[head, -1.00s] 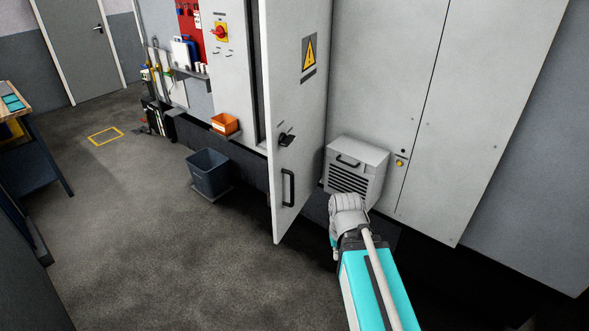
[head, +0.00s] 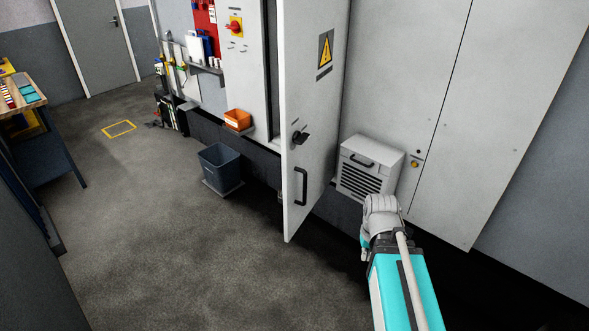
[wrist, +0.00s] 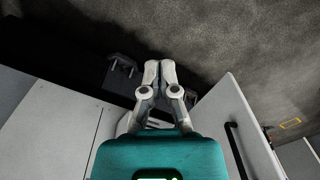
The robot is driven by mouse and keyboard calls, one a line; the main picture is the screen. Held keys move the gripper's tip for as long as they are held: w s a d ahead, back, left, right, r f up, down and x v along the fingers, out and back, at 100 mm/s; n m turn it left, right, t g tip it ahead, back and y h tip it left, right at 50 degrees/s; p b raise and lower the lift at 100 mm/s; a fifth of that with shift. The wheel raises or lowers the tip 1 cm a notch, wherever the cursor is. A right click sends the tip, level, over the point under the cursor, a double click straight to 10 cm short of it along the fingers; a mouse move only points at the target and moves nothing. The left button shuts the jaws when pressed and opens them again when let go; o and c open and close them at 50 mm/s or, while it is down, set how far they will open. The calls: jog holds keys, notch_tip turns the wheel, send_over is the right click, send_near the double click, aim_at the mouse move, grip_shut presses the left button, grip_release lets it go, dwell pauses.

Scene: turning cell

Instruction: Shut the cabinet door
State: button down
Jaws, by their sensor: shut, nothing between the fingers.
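The cabinet door (head: 318,95) stands open in the head view, swung out from the tall grey cabinet. It bears a yellow warning sign (head: 325,50), a black latch (head: 300,137) and a black bar handle (head: 301,187). My gripper is at the end of my arm, right of the door; its fingers are hidden in the head view. In the wrist view my gripper (wrist: 160,67) shows its fingers together and empty. The door (wrist: 232,110) and its bar handle (wrist: 236,148) are to its right there, apart from the fingers.
A vented grey box (head: 370,165) projects from the closed panels behind my arm. A dark bin (head: 220,168) and an orange tray (head: 238,119) are left of the door. A workbench (head: 40,120) stands far left. The floor (head: 170,240) in front is clear.

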aim_at(291, 165)
jog(key=w+a+m+t+y+b, duration=0.1)
jog(key=w+a+t+y+b, duration=0.1)
jog(key=w+a+y+b, duration=0.5)
jog(key=w+r+m+t+y+b, duration=0.1)
jog(key=w+r+m+t+y, duration=0.1)
jog(key=w+r+y, duration=0.2)
jog(key=w+a+r+m+t+y+b, duration=0.1)
jog(key=w+r+y, duration=0.4)
jog(key=w, duration=0.5)
jog(key=m+t, duration=0.1)
jog(key=t, duration=0.1)
jog(key=shift+a+t, duration=0.3)
jog(key=shift+w+a, duration=0.1)
jog(key=shift+w, duration=0.05)
jog(key=x, duration=1.3)
jog(key=shift+w+a+r, duration=0.1)
jog(key=shift+w+a, duration=0.05)
jog(key=shift+a, duration=0.2)
jog(key=shift+w+a, duration=0.1)
jog(key=shift+w, duration=0.05)
